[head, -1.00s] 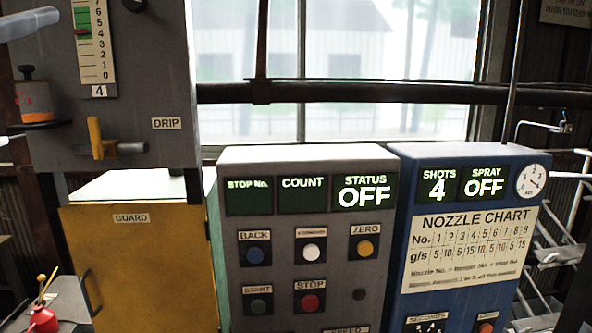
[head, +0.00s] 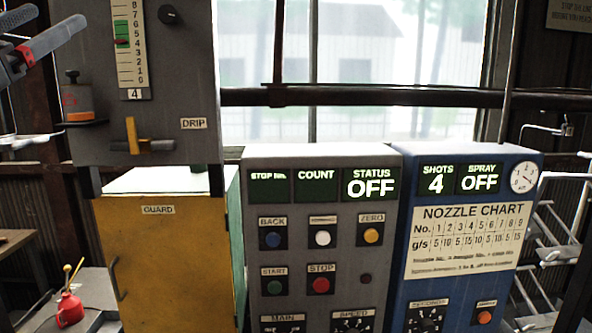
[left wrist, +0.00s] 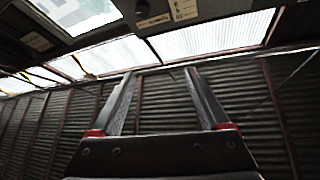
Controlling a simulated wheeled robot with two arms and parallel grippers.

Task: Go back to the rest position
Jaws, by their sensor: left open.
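My left gripper (head: 45,38) is at the upper left of the head view, raised in front of the left edge of the grey drip panel. In the left wrist view my left gripper (left wrist: 160,100) has its two fingers spread apart with nothing between them. Behind them are a corrugated wall and a strip of windows. My right gripper is not in view.
A grey drip cabinet (head: 190,80) stands above a yellow guard box (head: 170,270). A grey control console (head: 390,290) shows status OFF. A blue console (head: 425,160) shows 4 shots and spray OFF. A red oil can (head: 70,309) stands at lower left.

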